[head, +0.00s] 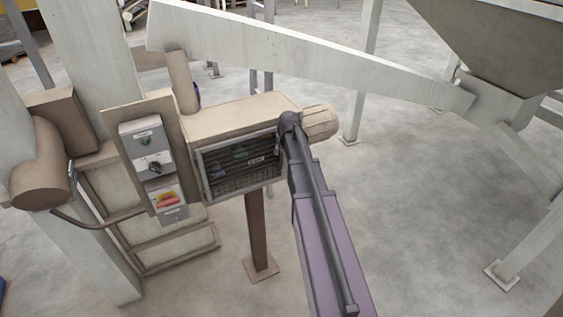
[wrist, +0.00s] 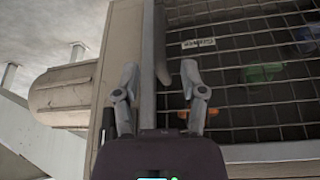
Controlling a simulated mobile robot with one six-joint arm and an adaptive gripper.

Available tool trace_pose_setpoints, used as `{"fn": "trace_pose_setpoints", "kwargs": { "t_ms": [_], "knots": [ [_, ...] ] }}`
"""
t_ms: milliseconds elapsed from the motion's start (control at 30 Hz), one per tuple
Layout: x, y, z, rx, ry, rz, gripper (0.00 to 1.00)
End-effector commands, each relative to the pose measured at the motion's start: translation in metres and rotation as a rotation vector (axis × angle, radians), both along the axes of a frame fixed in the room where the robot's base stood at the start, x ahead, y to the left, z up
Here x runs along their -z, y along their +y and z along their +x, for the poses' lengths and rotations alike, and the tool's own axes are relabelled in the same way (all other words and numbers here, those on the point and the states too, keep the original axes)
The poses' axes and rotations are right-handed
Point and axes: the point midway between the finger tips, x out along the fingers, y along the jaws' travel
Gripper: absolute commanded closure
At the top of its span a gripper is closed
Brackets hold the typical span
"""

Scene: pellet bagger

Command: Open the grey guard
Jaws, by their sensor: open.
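The grey guard (head: 243,178) is a wire mesh in a grey frame on the front of a beige box, and it looks closed in the head view. In the wrist view the guard (wrist: 265,152) fills the right side, with its upright frame edge in the middle. My gripper (wrist: 158,78) is open, its two fingers on either side of that upright edge. I cannot tell whether they touch it. A short grey bar, perhaps a handle, shows beside the right finger. In the head view my arm hides the gripper and the guard's right end.
A control panel (head: 156,165) with a green button, a black knob and a red-and-yellow switch stands left of the box. A beige motor-like cylinder (head: 320,122) sticks out on the right. A white chute (head: 310,48) slopes above. Floor to the right is mostly clear, with posts.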

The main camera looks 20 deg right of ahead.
Motion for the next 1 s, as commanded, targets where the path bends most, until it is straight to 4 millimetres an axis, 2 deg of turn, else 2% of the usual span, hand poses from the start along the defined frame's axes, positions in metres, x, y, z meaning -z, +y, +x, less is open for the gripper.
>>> {"fn": "trace_pose_setpoints", "kwargs": {
  "t_ms": [33,500,1000],
  "knots": [
    [0.008,0.0,0.003,0.0,0.0,0.0,0.46],
    [0.041,-0.003,0.016,0.0,0.0,0.0,0.46],
    [0.047,-0.004,0.019,0.001,0.0,-0.001,0.46]
  ]
}}
